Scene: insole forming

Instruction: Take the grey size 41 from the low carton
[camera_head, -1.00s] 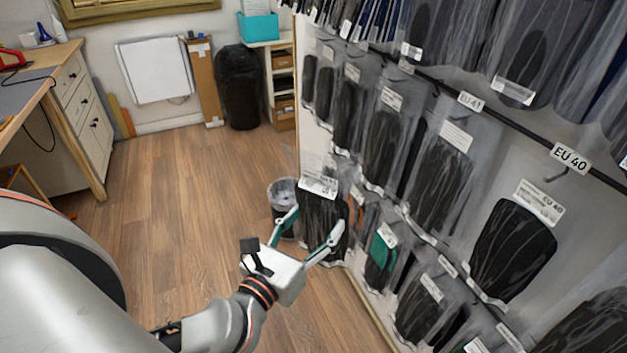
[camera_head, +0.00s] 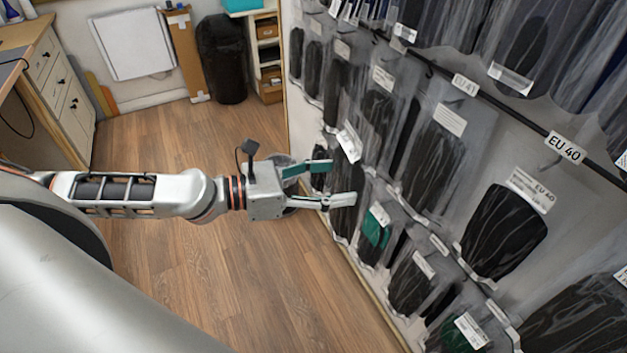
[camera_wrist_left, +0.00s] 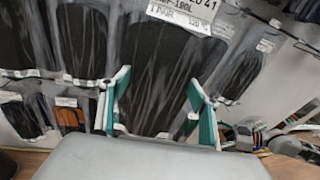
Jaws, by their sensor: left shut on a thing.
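My left gripper (camera_head: 342,181) reaches the lower rows of the hanging rack, its fingers around a clear bag with dark insoles (camera_head: 345,212). The bag has a white label at its top. In the left wrist view the bag (camera_wrist_left: 160,75) fills the middle between the two green-padded fingers, and its label (camera_wrist_left: 184,14) reads 41. The insoles look black or dark grey. Whether the bag hangs on a hook is hidden. I cannot make out a low carton.
Rows of bagged insoles hang along the wall at right, with EU 41 (camera_head: 465,85) and EU 40 (camera_head: 565,148) signs on a rail. A green one (camera_head: 376,228) hangs close to my gripper. A black bin (camera_head: 222,58) stands behind. The wooden floor (camera_head: 215,270) is clear.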

